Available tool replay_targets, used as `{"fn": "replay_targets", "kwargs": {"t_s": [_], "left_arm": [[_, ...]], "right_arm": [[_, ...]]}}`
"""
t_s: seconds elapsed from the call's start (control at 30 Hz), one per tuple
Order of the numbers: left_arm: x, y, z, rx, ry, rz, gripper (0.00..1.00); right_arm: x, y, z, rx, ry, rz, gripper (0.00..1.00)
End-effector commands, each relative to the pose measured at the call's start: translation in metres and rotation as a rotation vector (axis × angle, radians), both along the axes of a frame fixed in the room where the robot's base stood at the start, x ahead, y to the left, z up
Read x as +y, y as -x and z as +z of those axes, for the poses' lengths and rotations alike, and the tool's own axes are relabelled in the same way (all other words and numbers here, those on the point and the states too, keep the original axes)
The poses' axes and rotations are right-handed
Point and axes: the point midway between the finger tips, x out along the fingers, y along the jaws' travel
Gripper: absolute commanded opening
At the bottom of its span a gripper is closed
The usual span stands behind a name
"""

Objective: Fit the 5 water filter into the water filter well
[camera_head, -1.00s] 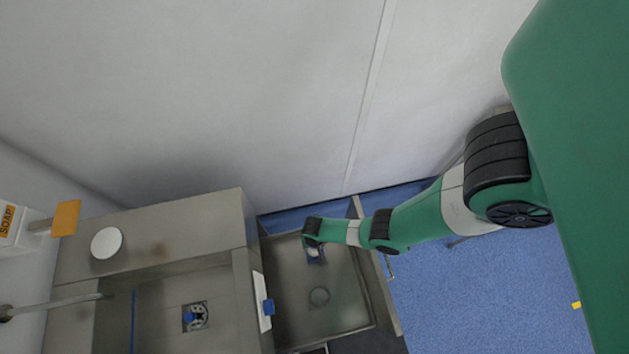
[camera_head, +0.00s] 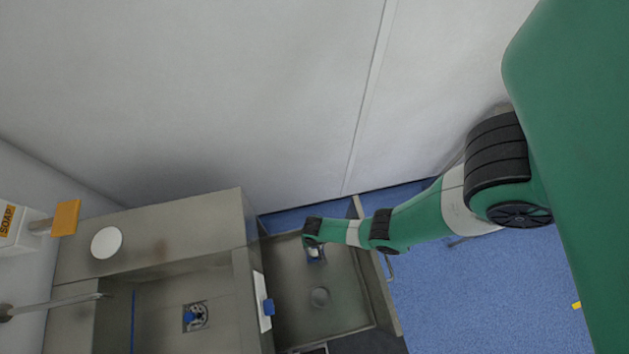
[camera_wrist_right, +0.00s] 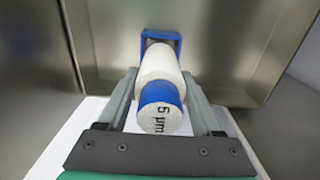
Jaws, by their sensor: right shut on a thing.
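The 5 µm water filter (camera_wrist_right: 158,95) is a white cylinder with blue parts, its labelled end facing the right wrist camera. My right gripper (camera_wrist_right: 160,80) is shut on it, one finger on each side. A blue square-ended part (camera_wrist_right: 163,38) shows at the filter's far end; I cannot tell whether it belongs to the filter or a holder. In the head view my right gripper (camera_head: 314,250) is over the right-hand steel basin, with a small white and blue patch below it. I cannot clearly identify the filter well. My left gripper is not in view.
The right basin (camera_head: 345,300) has raised walls close to the gripper. A white disc (camera_head: 106,242) lies on the ledge.

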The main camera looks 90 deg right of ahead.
Motion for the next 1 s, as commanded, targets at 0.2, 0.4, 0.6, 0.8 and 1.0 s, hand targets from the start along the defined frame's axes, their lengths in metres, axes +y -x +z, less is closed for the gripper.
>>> {"fn": "replay_targets", "kwargs": {"t_s": [0.2, 0.4, 0.6, 0.8, 1.0], "left_arm": [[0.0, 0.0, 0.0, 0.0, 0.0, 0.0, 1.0], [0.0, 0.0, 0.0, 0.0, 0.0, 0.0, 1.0], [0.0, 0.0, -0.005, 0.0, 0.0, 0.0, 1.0], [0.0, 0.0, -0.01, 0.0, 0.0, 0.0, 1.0], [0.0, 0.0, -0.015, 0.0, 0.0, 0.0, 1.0]], "right_arm": [[0.0, 0.0, 0.0, 0.0, 0.0, 0.0, 0.02], [0.0, 0.0, 0.0, 0.0, 0.0, 0.0, 0.02], [0.0, 0.0, -0.005, 0.0, 0.0, 0.0, 0.02], [0.0, 0.0, -0.01, -0.001, 0.0, 0.0, 0.02], [0.0, 0.0, -0.015, -0.001, 0.0, 0.0, 0.02]]}}
